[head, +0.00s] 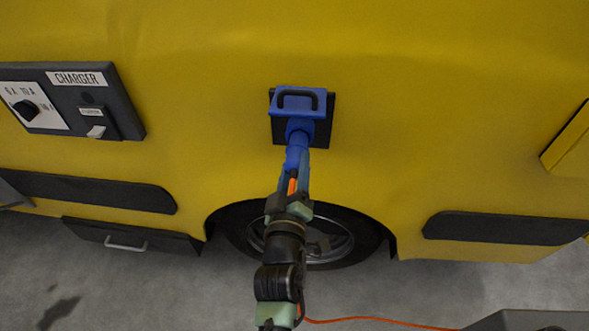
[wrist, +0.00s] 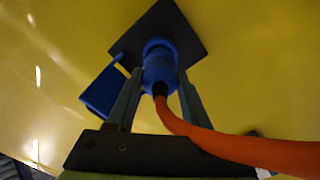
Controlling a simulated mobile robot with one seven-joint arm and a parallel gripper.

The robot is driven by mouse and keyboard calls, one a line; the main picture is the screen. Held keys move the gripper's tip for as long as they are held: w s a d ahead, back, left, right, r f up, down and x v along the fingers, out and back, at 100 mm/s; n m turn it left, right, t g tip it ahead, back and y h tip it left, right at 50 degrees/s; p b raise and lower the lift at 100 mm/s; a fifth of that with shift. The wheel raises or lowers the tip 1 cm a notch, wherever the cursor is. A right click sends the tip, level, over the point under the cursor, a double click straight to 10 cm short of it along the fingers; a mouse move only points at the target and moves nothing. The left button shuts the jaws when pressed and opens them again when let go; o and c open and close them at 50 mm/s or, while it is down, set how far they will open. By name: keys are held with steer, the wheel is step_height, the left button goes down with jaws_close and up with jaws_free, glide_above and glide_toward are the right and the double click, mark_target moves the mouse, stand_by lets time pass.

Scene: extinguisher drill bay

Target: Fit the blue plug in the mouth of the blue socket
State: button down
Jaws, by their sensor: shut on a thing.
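The blue socket (head: 301,127) sits on a black square plate on the yellow vehicle side. In the wrist view the plug (wrist: 160,76) lies between both fingers and covers the socket mouth. The plug's front meets the socket in both views, but I cannot tell how deep it sits.
A dark charger panel (head: 75,100) with a knob and switch is on the vehicle at left. A wheel (head: 318,238) is below the socket. The orange cable (head: 385,321) trails right along the grey floor. The yellow surface around the socket is clear.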

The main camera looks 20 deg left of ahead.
mark_target(297, 156)
steer(key=shift+x, duration=1.7)
steer(key=shift+r, duration=0.1)
steer(key=shift+c, duration=1)
jaws_free()
steer(key=shift+f, duration=0.2)
steer(key=shift+s, duration=0.1)
steer(key=shift+s+d, duration=0.1)
steer(key=shift+s, duration=0.15)
steer(key=b+v, duration=0.1)
steer(key=v, duration=1.1)
steer(key=shift+r, duration=0.2)
steer(key=shift+s, duration=0.1)
